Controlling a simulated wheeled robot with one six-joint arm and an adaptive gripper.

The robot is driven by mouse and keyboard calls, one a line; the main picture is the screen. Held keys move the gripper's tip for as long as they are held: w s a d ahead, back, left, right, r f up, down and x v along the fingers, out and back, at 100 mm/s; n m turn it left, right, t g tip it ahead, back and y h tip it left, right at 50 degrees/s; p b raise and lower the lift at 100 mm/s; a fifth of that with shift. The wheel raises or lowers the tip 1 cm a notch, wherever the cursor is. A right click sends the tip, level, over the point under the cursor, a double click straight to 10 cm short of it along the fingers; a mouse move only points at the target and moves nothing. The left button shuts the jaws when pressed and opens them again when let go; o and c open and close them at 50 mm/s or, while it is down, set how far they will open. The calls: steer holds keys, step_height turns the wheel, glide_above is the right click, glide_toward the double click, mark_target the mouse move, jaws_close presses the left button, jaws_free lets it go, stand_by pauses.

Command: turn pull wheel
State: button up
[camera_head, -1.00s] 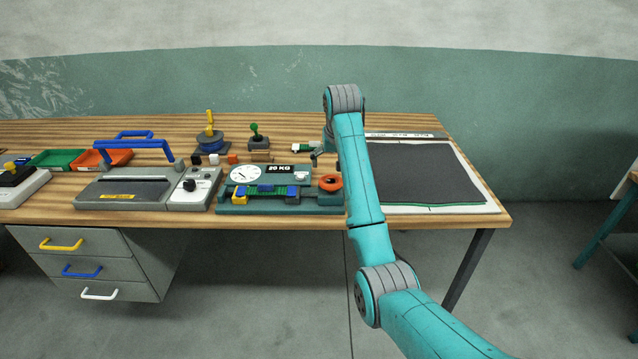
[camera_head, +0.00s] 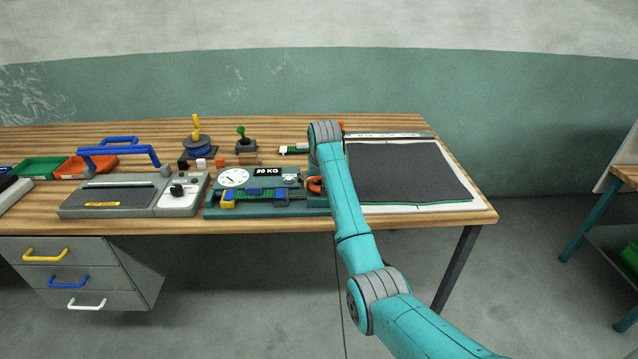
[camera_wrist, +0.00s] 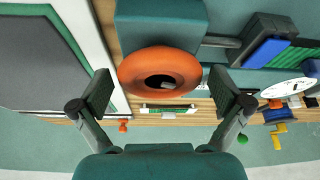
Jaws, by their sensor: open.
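The orange pull wheel (camera_wrist: 160,57) is a thick ring with a dark centre, on the end of the teal tester (camera_wrist: 150,30). In the head view the wheel (camera_head: 314,185) is mostly hidden behind my arm, at the right end of the tester (camera_head: 265,209). My gripper (camera_wrist: 161,90) is open in the wrist view, one finger on each side of the wheel. Gaps show between both fingers and the rim, so neither appears to touch it. The gripper is hidden in the head view.
The tester carries a white dial (camera_head: 234,178), a green strip and a blue clamp (camera_wrist: 264,52). A dark sheet on a white board (camera_head: 405,172) lies right of it. A grey sealer-like device (camera_head: 115,195) stands left. Small items stand behind the tester.

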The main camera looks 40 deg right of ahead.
steer(key=c, duration=1.1)
steer(key=shift+m+h, duration=0.5)
steer(key=shift+m, duration=0.8)
steer(key=o, duration=1.1)
steer(key=shift+r, duration=0.15)
steer(key=v, duration=1.1)
steer(key=shift+r, duration=0.4)
